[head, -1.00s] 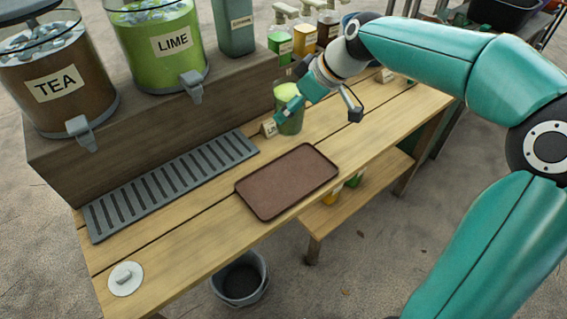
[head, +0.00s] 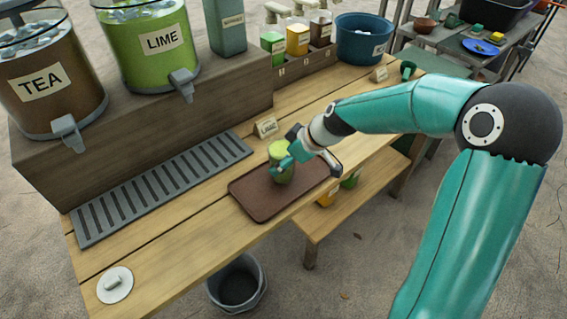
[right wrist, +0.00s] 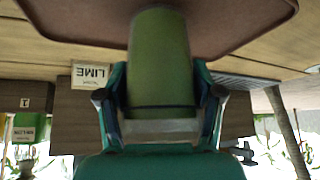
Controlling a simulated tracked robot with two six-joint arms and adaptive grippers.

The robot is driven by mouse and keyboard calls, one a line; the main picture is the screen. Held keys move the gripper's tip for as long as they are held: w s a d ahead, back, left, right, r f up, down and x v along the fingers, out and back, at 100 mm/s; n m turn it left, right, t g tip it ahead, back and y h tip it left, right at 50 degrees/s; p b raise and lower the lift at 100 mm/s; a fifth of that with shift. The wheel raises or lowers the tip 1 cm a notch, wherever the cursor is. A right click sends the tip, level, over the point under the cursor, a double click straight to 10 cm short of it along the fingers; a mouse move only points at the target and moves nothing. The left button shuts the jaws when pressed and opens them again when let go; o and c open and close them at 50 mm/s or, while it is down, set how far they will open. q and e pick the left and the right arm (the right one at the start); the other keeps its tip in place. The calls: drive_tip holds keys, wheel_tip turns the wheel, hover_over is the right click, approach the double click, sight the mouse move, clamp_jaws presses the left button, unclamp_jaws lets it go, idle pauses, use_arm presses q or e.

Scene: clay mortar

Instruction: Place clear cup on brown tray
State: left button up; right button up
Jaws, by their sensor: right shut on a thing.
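The clear cup (head: 281,153) is filled with green liquid and stands upright over the right part of the brown tray (head: 250,204). I cannot tell whether its base touches the tray. My right gripper (head: 281,169) is shut around the cup, coming from the right. The upside-down right wrist view shows the cup (right wrist: 158,50) between both fingers, in front of the tray (right wrist: 235,20). My left gripper is not in view.
The drip grate (head: 165,187) lies behind and left of the tray. The tea dispenser (head: 48,85) and lime dispenser (head: 150,45) stand on the wooden riser. A small sign (head: 266,127) stands just behind the cup. The tray's left part is clear.

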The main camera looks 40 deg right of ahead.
drive_tip(key=shift+f, duration=0.35)
drive_tip(key=shift+f, duration=0.1)
drive_tip(key=o, duration=1.6)
drive_tip(key=shift+r, duration=0.2)
drive_tip(key=shift+s+d+r, duration=0.15)
drive_tip(key=shift+r, duration=0.05)
drive_tip(key=v, duration=1.1)
drive_tip(key=shift+s, duration=0.15)
